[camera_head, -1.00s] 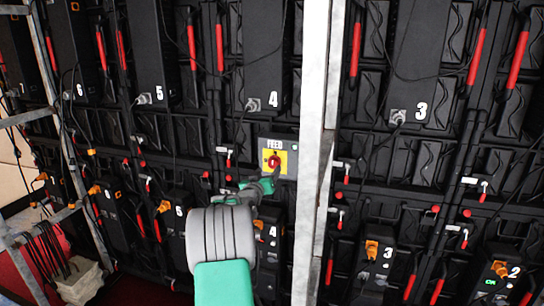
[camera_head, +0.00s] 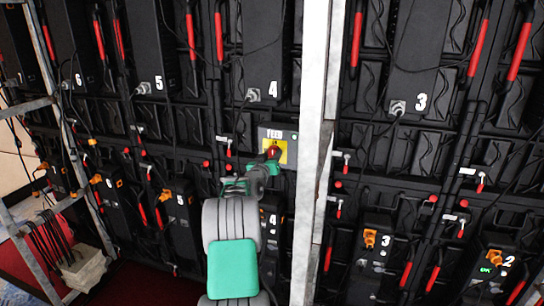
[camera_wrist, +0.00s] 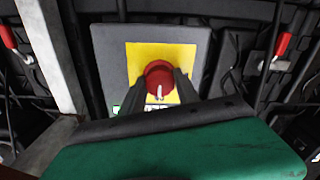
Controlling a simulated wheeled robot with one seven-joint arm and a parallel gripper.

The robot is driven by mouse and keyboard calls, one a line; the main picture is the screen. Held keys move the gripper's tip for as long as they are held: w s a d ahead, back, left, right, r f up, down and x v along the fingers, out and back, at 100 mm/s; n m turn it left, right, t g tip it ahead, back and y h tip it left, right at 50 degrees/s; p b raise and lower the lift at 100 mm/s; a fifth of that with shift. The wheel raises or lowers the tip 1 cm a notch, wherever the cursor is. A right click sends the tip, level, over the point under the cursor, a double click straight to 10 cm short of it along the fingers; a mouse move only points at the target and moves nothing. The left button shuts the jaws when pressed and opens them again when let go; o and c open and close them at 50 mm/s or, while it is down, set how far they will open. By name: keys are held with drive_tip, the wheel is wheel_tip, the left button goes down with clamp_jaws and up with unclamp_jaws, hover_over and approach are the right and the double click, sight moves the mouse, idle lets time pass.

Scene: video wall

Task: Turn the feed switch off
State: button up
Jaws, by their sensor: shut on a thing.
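The feed switch is a grey box (camera_head: 289,158) labelled FEED, with a yellow plate (camera_head: 283,149) and a red rotary knob (camera_head: 273,152). A small green light shows at its upper right in the head view. My gripper (camera_head: 269,159) is at the knob. In the wrist view, the dark fingers of my gripper (camera_wrist: 158,92) are shut on the left and right sides of the red knob (camera_wrist: 158,73). The knob's white mark is upright in that view, toward the partly hidden FEED label. The fingers hide the knob's lower edges.
A metal post (camera_head: 312,120) stands just right of the switch box, close to my arm. The wall behind carries black numbered panels, red handles and hanging cables. A metal frame (camera_head: 75,185) and a pale stack (camera_head: 84,268) stand at the left.

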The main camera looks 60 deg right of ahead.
clamp_jaws()
drive_tip(key=shift+f+n+b, duration=0.15)
drive_tip(key=shift+n+b, duration=0.25)
drive_tip(key=shift+b, duration=0.25)
drive_tip(key=shift+f+n+b, duration=0.1)
drive_tip(key=shift+n+b, duration=0.9)
drive_tip(key=shift+b, duration=0.2)
drive_tip(key=n+b, duration=0.2)
drive_tip(key=n, duration=0.1)
drive_tip(key=shift+b, duration=0.3)
drive_tip(key=n+b, duration=0.1)
drive_tip(key=n, duration=0.5)
drive_tip(key=shift+b, duration=0.4)
drive_tip(key=n, duration=0.6)
drive_tip(key=shift+r, duration=0.2)
